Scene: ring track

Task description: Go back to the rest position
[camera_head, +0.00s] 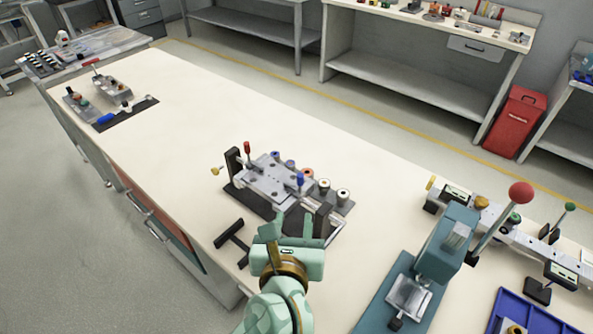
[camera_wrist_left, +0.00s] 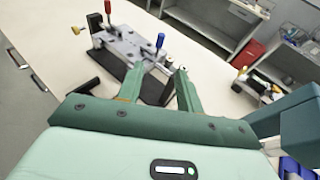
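My left gripper (camera_head: 292,222) is pale green and sits at the near side of a grey metal fixture (camera_head: 268,179) on the long cream workbench (camera_head: 180,100). In the left wrist view its two fingers (camera_wrist_left: 160,80) are spread apart, with no object seen held between them. The fixture, with its red and blue knobs, shows beyond the fingertips in that view (camera_wrist_left: 130,46). The fingers hide part of the fixture's near end; I cannot tell whether they touch it. My right gripper is in neither view.
A teal press (camera_head: 445,250) with a red-ball lever (camera_head: 521,193) stands right of my left gripper. A blue tray (camera_head: 510,308) is at the lower right. A black T-shaped piece (camera_head: 232,237) lies left of the gripper. The bench's middle left is clear.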

